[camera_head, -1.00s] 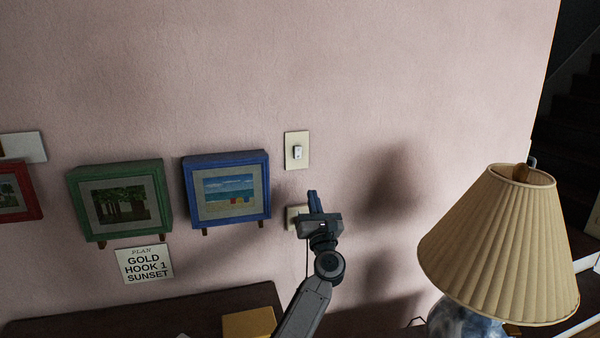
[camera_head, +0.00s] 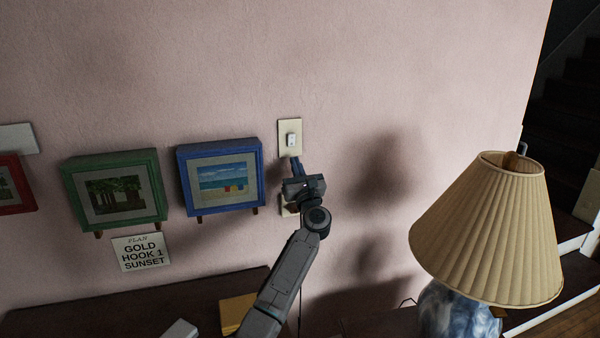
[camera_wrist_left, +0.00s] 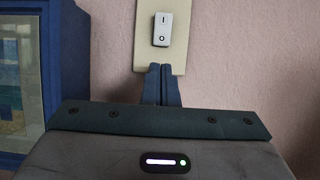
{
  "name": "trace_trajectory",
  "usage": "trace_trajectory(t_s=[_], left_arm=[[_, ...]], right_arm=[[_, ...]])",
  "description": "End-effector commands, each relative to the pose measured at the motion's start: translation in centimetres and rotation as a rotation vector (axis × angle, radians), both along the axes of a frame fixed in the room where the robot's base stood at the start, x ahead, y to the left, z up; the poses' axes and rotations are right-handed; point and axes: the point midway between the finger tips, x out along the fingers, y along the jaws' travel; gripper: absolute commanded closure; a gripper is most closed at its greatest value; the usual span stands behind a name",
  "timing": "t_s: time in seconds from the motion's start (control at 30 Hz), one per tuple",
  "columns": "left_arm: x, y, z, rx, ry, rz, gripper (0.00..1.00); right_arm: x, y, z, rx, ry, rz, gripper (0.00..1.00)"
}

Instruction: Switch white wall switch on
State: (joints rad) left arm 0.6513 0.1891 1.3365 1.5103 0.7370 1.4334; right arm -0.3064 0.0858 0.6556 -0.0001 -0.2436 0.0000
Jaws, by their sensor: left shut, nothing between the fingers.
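The white wall switch (camera_head: 291,139) sits on a cream plate (camera_head: 283,124) on the pink wall. In the left wrist view the white rocker (camera_wrist_left: 162,29) shows a line mark at the top and a circle at the bottom, on the cream plate (camera_wrist_left: 146,42). My left gripper (camera_head: 297,160) is shut and empty, its fingertips just below the rocker, over the plate's lower part. The fingertips (camera_wrist_left: 161,68) show the same in the left wrist view. I cannot tell whether they touch the plate. My right gripper is not in view.
A blue-framed beach picture (camera_head: 221,176) hangs close to the left of the switch. A second cream plate (camera_head: 287,209) is partly hidden behind my gripper. A pleated lamp (camera_head: 490,230) stands at the right. A dark cabinet top (camera_head: 150,312) lies below.

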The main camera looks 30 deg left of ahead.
Motion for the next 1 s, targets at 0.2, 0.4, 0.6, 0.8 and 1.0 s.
trace_trajectory(t_s=[0.2,0.4,0.6,0.8,1.0], left_arm=[[1.7,1.9,1.3,0.000,0.001,-0.001,1.00],[2.0,2.4,1.4,0.000,0.002,0.000,1.00],[2.0,2.3,1.4,0.001,0.001,0.000,1.00],[1.9,2.2,2.2,-0.014,0.011,-0.001,1.00],[1.7,1.9,3.1,-0.061,0.052,0.000,1.00]], right_arm=[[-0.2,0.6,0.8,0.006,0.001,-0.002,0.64],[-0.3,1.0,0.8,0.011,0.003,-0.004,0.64],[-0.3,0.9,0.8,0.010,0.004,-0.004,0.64],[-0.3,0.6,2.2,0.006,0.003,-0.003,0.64],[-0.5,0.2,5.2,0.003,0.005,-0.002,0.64]])
